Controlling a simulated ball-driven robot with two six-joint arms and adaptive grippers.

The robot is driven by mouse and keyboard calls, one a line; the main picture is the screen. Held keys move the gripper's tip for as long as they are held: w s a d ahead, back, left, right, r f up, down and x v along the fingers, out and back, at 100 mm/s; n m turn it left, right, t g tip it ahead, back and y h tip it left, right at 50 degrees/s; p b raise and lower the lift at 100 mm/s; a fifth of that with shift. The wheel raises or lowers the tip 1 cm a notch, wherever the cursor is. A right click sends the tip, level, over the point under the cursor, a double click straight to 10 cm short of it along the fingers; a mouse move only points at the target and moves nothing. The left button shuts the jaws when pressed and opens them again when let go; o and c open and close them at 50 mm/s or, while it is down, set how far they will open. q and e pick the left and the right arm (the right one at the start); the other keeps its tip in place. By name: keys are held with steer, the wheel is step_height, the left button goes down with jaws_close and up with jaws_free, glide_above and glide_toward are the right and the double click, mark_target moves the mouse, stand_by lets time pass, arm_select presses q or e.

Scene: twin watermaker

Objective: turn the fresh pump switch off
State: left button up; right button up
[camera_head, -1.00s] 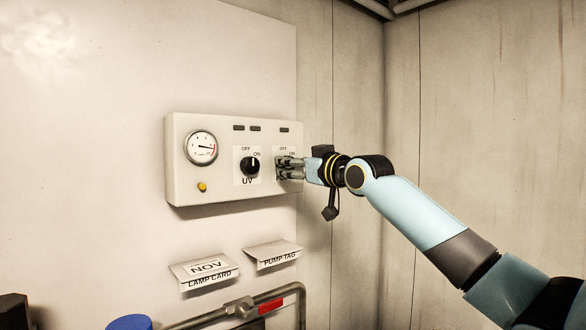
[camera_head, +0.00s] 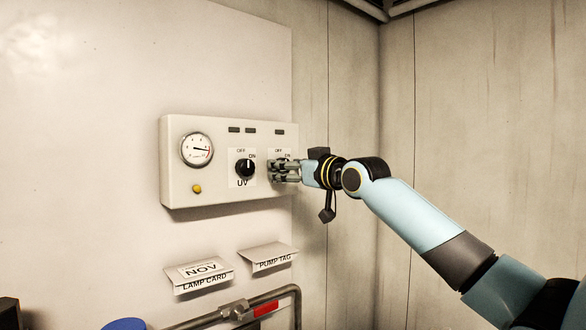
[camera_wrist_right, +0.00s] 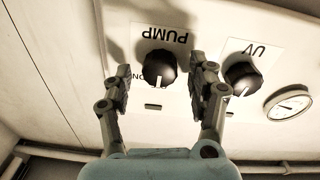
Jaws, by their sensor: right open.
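The pump switch in the right wrist view is a round black knob (camera_wrist_right: 158,68) under an upside-down PUMP label (camera_wrist_right: 164,36). Its white mark points down in that picture, and ON shows to its left. My right gripper (camera_wrist_right: 160,66) is open, with one finger on each side of the knob. I cannot tell whether either finger touches it. In the head view my right gripper (camera_head: 272,171) is at the right end of the control panel (camera_head: 218,194) and hides the pump knob. My left gripper is not in view.
The UV knob (camera_head: 245,168) is close to the left of my gripper, with a gauge (camera_head: 197,149) and a yellow button (camera_head: 197,188) farther left. Below the panel are the LAMP CARD (camera_head: 202,284) and PUMP TAG (camera_head: 270,257) holders and a pipe (camera_head: 285,291).

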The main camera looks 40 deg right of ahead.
steer(key=s, duration=0.7)
steer(key=shift+d+f, duration=0.15)
steer(key=shift+s, duration=0.1)
